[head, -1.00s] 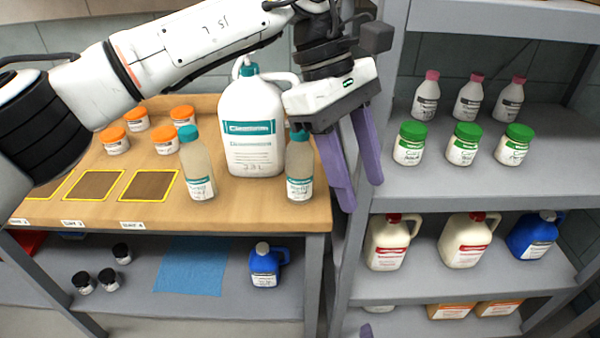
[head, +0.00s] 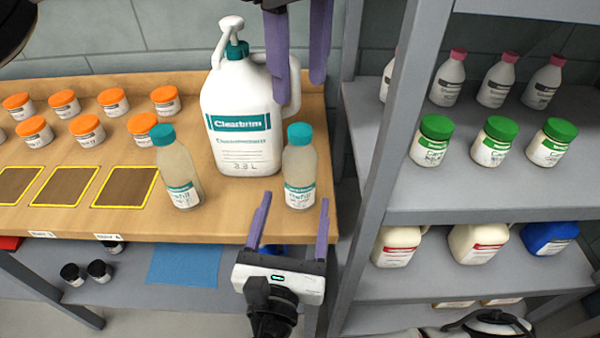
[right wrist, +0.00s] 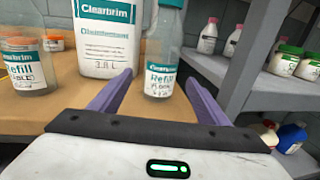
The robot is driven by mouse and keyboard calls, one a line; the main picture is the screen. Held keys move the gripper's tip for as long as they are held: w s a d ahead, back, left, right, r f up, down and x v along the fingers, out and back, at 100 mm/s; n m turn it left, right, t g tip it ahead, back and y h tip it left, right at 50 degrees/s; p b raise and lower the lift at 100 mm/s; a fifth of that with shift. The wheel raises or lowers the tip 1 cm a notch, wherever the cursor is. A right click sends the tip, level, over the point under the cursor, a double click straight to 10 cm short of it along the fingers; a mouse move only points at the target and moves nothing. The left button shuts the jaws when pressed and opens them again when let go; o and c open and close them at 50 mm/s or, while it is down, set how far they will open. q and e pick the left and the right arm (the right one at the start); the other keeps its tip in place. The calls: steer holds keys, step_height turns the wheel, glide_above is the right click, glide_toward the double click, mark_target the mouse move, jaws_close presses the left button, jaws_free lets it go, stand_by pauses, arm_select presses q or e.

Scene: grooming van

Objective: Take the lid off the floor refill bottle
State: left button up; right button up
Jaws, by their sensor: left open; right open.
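Two clear refill bottles with teal lids stand upright near the front of the wooden bench. The right-hand refill bottle (head: 299,168) has its teal lid (head: 300,133) on; its handwritten label seems to read floor, but I cannot be sure. It also shows in the right wrist view (right wrist: 162,55), with its lid out of frame. The left-hand refill bottle (head: 177,170) is also lidded. My right gripper (head: 295,197) is open in front of the right-hand bottle, fingers pointing towards it and low. My left gripper (head: 300,92) is open and empty, fingers pointing down above that bottle's lid.
A big white Clearbrim pump jug (head: 235,120) stands close behind, between the two bottles. Orange-lidded jars (head: 86,130) and yellow-framed squares (head: 125,187) lie to the left. A grey shelf unit (head: 380,190) with jars and jugs stands close on the right.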

mark_target(300, 129)
arm_select(q)
steer(key=shift+w+f, duration=0.15)
arm_select(e)
steer(key=w, duration=0.4)
steer(key=w+d, duration=0.1)
steer(key=w, duration=0.1)
steer(key=shift+w+f, duration=0.1)
steer(key=shift+w, duration=0.15)
steer(key=c, duration=1.7)
arm_select(q)
steer(key=m, duration=0.5)
steer(key=shift+m, duration=0.3)
arm_select(e)
jaws_close()
arm_select(q)
steer(key=m, duration=0.7)
steer(key=shift+f+m, duration=0.4)
steer(key=shift+m, duration=0.1)
steer(key=shift+f, duration=3.6)
